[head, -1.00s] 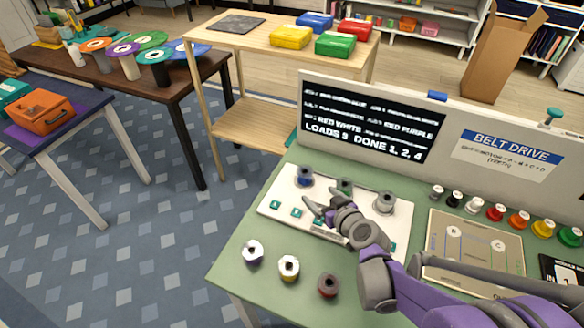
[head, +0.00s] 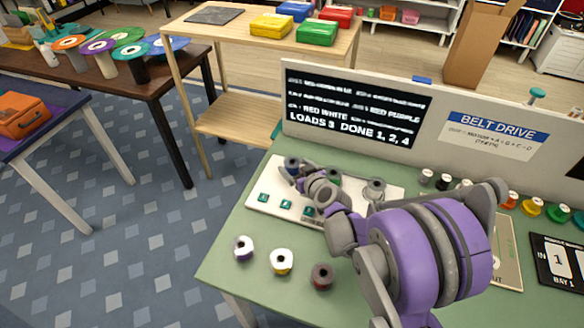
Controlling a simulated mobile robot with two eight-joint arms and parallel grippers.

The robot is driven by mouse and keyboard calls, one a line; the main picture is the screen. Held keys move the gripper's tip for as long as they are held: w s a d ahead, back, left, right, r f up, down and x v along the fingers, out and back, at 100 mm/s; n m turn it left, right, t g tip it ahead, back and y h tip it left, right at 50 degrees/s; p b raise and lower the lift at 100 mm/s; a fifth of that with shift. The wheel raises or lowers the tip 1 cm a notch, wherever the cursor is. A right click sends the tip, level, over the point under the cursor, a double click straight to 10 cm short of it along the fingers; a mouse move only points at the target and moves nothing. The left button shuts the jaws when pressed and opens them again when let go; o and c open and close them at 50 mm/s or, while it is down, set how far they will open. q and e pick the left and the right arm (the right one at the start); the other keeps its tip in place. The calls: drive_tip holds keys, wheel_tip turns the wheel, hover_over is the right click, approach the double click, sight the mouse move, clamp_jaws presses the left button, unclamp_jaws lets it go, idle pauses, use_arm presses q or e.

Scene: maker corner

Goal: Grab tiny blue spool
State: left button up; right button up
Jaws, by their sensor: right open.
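The tiny blue spool (head: 291,162) stands on the back left part of a white board (head: 262,206) on the green bench; the gripper partly hides its lower part. My right gripper (head: 293,173) is open, with its fingertips right at the blue spool. I cannot tell whether the fingers touch it or sit on both sides of it. A dark green spool (head: 333,177) and a grey spool (head: 376,187) stand on the same board to the right, partly behind my right arm. My left gripper is not in view.
Three spools, white-purple (head: 243,248), white-yellow (head: 281,261) and brown-red (head: 322,276), stand along the front of the green bench (head: 222,270). A display panel (head: 352,110) rises behind the board. Several coloured spools (head: 531,207) line the back right.

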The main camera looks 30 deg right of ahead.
drive_tip(key=c, duration=1.3)
drive_tip(key=shift+o, duration=0.2)
